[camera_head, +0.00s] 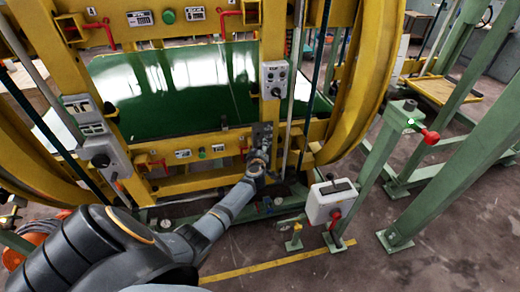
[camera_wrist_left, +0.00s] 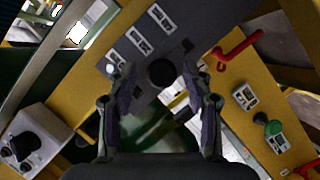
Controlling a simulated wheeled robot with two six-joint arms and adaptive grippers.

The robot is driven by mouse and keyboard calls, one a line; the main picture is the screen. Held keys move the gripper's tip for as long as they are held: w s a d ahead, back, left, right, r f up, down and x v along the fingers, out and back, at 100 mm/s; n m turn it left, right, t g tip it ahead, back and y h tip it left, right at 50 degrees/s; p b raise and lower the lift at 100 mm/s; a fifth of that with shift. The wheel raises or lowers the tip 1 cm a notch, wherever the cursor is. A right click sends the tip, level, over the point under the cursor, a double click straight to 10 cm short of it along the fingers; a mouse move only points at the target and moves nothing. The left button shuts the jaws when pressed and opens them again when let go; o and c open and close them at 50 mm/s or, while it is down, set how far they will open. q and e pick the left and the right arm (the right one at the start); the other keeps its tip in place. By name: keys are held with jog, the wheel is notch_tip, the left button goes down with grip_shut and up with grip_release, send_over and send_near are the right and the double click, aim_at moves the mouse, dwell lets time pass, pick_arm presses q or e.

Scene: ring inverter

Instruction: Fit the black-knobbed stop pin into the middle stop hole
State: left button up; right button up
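My left gripper (camera_wrist_left: 160,88) is open in the left wrist view, one dark finger on each side. A round black knob (camera_wrist_left: 161,72) shows between the fingertips, with a gap on both sides. It appears to be the stop pin's knob; its shaft is hidden. It sits in front of a dark plate (camera_wrist_left: 178,48) with several white labels. I cannot tell which stop hole lies behind it. In the head view my left gripper (camera_head: 261,153) is small, at the lower end of the dark plate (camera_head: 263,130) on the yellow frame. My right gripper is not in view.
Red handles (camera_wrist_left: 240,50) and a green button (camera_wrist_left: 272,128) are close to the plate. A grey control box (camera_head: 274,78) is above it. A white box with a red knob (camera_head: 331,203) stands right of my arm. A green post with a red handle (camera_head: 430,137) is further right.

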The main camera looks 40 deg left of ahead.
pick_arm(q)
jog(key=v, duration=1.2)
dwell(0.6)
